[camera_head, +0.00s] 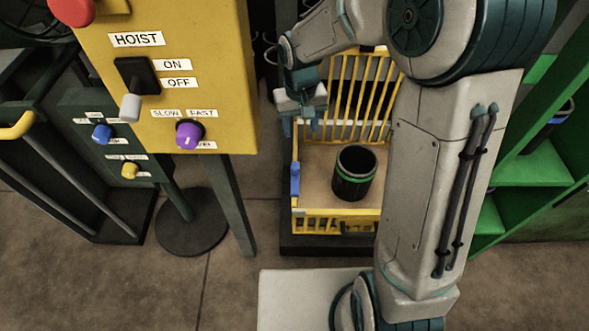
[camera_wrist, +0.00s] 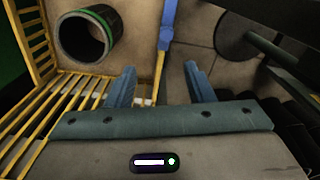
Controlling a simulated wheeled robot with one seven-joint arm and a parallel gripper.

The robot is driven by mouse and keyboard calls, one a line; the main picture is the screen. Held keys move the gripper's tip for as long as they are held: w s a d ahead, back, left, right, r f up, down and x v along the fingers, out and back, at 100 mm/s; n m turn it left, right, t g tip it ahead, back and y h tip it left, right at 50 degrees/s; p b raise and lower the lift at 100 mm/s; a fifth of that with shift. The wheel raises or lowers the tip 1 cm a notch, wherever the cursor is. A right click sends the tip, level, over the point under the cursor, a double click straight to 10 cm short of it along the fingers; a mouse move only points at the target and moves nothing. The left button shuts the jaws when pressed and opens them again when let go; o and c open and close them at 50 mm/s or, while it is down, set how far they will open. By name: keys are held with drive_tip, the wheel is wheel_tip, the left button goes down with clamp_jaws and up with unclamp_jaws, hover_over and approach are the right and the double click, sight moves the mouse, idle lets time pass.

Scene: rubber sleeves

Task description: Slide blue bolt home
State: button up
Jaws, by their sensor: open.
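The blue bolt (camera_head: 295,182) is on the left side of a yellow barred cage (camera_head: 335,222), near its front corner. In the wrist view the blue bolt (camera_wrist: 168,22) runs along the cage's edge, and its near end lies beyond the gap between my fingers. My gripper (camera_head: 300,127) is above the cage's left side, farther back than the bolt. In the wrist view my gripper (camera_wrist: 159,70) has its two blue fingers apart with nothing held between them. The bolt's seat and how far it is slid cannot be made out.
A black sleeve with a green band (camera_head: 353,173) stands in the cage. A yellow hoist panel (camera_head: 165,90) with switches and a purple knob is close on the left. Green shelving (camera_head: 540,170) is at the right. A round dark stand base (camera_head: 190,222) is on the floor.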

sight(295, 166)
drive_tip(key=f+b, duration=0.1)
drive_tip(key=f, duration=0.4)
drive_tip(key=f+b, duration=0.2)
drive_tip(key=f, duration=0.4)
drive_tip(key=a+f+b, duration=0.1)
drive_tip(key=f+b, duration=0.1)
drive_tip(key=f, duration=0.3)
drive_tip(key=shift+w+a+f, duration=0.1)
drive_tip(key=shift+w+f, duration=0.2)
drive_tip(key=shift+w, duration=0.1)
